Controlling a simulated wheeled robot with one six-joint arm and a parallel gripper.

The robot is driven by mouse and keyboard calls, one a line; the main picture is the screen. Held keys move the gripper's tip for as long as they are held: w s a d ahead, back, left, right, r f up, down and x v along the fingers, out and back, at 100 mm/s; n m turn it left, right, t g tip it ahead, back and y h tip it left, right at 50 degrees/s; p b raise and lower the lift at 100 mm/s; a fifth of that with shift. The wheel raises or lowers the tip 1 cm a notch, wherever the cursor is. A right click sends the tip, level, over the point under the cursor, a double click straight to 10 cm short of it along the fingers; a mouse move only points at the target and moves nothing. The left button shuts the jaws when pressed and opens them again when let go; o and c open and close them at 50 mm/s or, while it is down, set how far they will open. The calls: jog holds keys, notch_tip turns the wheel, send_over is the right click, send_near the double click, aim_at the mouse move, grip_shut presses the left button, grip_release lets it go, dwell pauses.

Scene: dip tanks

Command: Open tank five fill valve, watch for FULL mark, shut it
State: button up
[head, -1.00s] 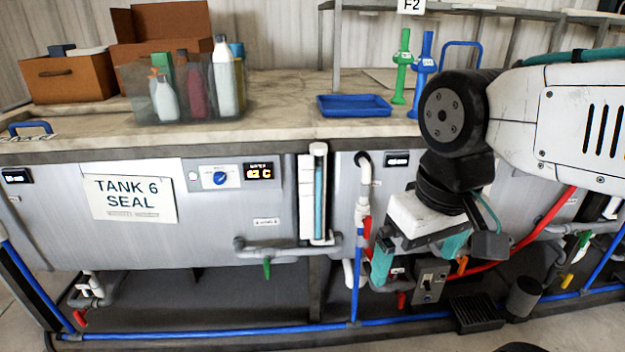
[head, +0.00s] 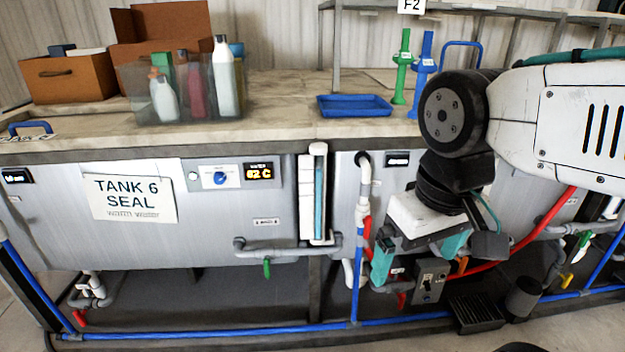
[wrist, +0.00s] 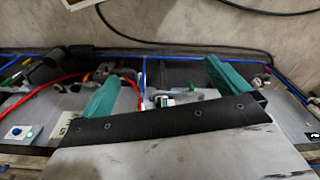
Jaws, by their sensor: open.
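The tank to the right of TANK 6 has a steel front (head: 343,190), partly hidden by my arm; no number for it is readable. A red valve handle (head: 367,228) sits on the upright pipework at its left end, and a second red handle (head: 402,299) is lower down. I cannot tell which is the tank five fill valve. A sight tube (head: 318,195) with a blue column stands between the two tanks; no FULL mark is readable. My gripper (head: 418,262) is open in front of the pipework, its teal fingers apart. It also shows in the wrist view (wrist: 160,80), with nothing seen held.
TANK 6 (head: 60,240) is at left with a green-handled drain valve (head: 267,268). A switch box (head: 431,280) is just below my gripper. A blue pipe (head: 210,331) runs low along the front. A red hose (head: 530,240) curves at right. A blue tray (head: 354,105) sits on the counter.

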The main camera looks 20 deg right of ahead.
jog(key=shift+d+f, duration=0.1)
jog(key=c, duration=0.7)
jog(key=w+f+g, duration=0.1)
jog(key=w+d+f+g, duration=0.1)
jog(key=f, duration=0.1)
jog(key=w+f+m+g, duration=0.1)
jog(key=f, duration=0.1)
jog(key=shift+w+d, duration=0.1)
jog(key=shift+d, duration=0.25)
jog(key=c, duration=0.6)
jog(key=m+t+h, duration=0.2)
jog(key=t+h, duration=0.3)
jog(key=t, duration=1.4)
send_near(366, 220)
jog(key=w+f, duration=0.1)
jog(key=w+d, duration=0.1)
jog(key=w, duration=0.1)
jog(key=w+d+f, duration=0.1)
jog(key=shift+w+d+f, duration=0.15)
jog(key=shift+d+f, duration=0.1)
jog(key=shift+f, duration=0.1)
jog(key=shift+w+r, duration=0.2)
jog(key=x, duration=0.7)
jog(key=shift+w, duration=0.25)
